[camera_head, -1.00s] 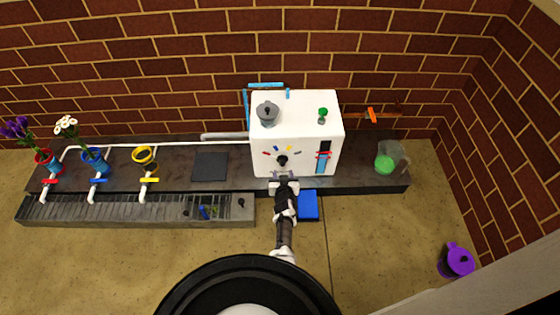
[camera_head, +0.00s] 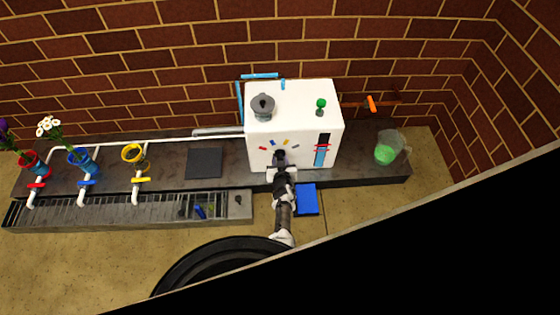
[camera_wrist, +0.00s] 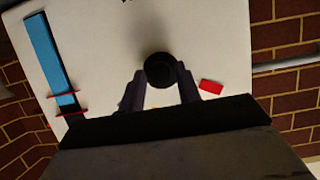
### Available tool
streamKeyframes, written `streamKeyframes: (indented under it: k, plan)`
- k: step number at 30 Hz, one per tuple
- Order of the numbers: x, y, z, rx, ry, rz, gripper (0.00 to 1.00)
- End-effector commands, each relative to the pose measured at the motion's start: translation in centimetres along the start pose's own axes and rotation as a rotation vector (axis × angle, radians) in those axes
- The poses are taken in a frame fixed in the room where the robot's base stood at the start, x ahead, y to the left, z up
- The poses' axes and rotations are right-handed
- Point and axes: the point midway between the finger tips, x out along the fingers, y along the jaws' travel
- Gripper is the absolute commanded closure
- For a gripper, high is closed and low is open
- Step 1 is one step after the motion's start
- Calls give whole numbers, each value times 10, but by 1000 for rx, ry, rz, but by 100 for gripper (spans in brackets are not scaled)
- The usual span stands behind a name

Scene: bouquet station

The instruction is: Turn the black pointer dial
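The black pointer dial (camera_wrist: 160,70) is on the front of the white box (camera_head: 260,152). In the wrist view it shows as a dark round knob. My gripper (camera_wrist: 160,82) is at the dial, with one finger on each side of its near part. The fingers are apart, and I cannot tell whether they touch the dial. In the head view my gripper (camera_head: 281,160) largely covers the dial. Coloured marks sit around the dial, and a red mark (camera_wrist: 211,86) shows beside it in the wrist view.
A blue gauge with red markers (camera_head: 321,150) is right of the dial. A grey pot-like knob (camera_head: 263,107) and a green knob (camera_head: 320,105) top the box. A clear jug with green contents (camera_head: 387,150) stands right. Vases and taps line the counter at left.

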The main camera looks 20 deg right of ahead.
Motion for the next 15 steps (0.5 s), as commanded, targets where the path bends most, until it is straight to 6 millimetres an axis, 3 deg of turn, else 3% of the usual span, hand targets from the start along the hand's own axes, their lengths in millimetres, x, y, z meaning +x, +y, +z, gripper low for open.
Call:
streamKeyframes:
  k: [1, 7, 15]
  plan:
    - [0, 0, 0, 0, 0, 0, 74]
    - [0, 0, 0, 0, 0, 0, 98]
    - [0, 1, -1, 29, -1, -12, 98]
